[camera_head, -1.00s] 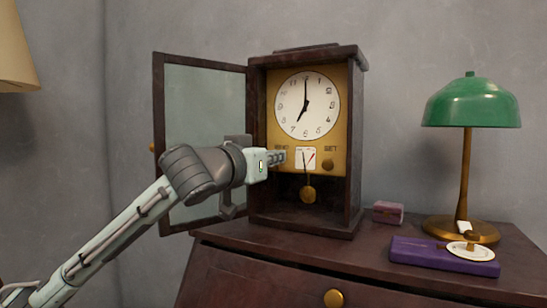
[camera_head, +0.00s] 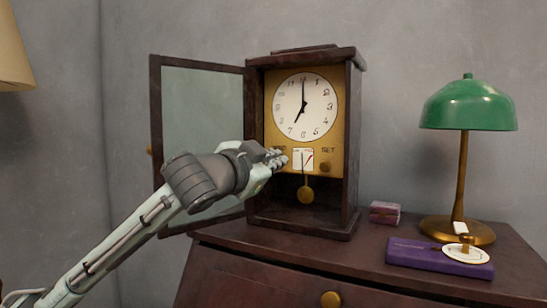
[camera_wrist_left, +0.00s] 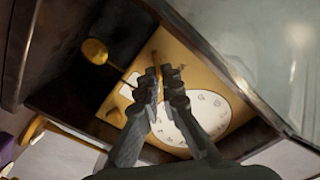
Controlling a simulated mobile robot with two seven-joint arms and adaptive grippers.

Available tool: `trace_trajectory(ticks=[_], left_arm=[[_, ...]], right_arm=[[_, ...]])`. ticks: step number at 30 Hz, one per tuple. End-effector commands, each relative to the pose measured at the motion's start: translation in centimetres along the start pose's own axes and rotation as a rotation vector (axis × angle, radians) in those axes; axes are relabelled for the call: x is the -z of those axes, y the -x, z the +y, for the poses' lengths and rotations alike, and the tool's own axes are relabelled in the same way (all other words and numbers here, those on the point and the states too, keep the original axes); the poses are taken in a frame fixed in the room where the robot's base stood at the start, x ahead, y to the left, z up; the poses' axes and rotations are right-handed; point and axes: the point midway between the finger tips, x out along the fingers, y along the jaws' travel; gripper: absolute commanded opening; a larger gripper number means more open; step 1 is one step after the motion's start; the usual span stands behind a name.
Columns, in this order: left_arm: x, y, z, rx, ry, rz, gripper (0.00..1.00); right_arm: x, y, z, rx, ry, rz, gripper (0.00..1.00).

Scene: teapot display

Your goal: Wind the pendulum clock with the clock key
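The pendulum clock (camera_head: 355,140) stands upright on the dresser, its glass door (camera_head: 200,110) swung open to the left. Its white dial (camera_head: 305,105) reads about seven. Below are a small gauge (camera_head: 303,158), a brass knob under "SET" (camera_head: 325,167) and the pendulum bob (camera_head: 305,195). My right gripper is not in view.
A green-shaded lamp (camera_head: 468,105) stands at the right of the dresser (camera_head: 330,250). A small pinkish box (camera_head: 384,212) sits beside the clock. The open door stands close behind my left arm.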

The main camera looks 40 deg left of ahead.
Motion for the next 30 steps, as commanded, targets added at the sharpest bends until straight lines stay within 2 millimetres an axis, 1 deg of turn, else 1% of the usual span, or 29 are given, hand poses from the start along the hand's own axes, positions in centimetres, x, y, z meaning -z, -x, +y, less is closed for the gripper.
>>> trace_trajectory(ticks=[21,30], left_arm=[[-0.31,0.02,0.94,-0.003,-0.678,0.001,0.0],[-0.51,0.02,1.13,-0.002,-0.909,0.001,0.0]], right_arm=[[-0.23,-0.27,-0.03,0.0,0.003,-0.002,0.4],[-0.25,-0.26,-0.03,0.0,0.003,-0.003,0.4]])
